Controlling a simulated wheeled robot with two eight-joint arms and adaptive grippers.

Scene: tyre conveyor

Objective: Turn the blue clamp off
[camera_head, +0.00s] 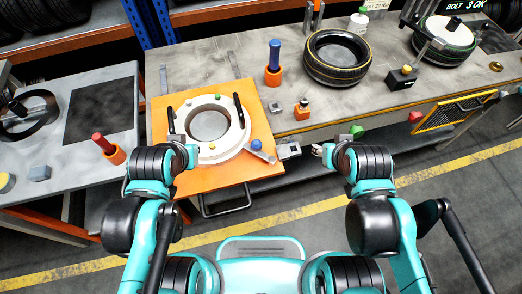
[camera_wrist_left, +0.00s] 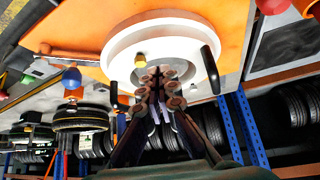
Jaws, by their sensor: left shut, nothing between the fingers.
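The blue clamp's round blue knob (camera_head: 256,145) is at the right front edge of a white ring (camera_head: 239,135) on an orange board (camera_head: 166,105). Its metal arm reaches down to the right. My left gripper (camera_wrist_left: 158,84) is shut and empty, over the ring's middle in that view and apart from the blue knob. In the head view my left wrist largely hides it, left of the ring. My right gripper (camera_head: 319,150) is right of the board, small and partly hidden by its wrist.
Two black handles stand on the ring, the right one (camera_head: 239,110) near the blue clamp. A yellow knob (camera_head: 212,146) is at the ring's front. A blue-and-orange post (camera_head: 273,62) and a tyre (camera_head: 336,60) stand on the bench behind. A red-and-orange post (camera_head: 109,149) stands left.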

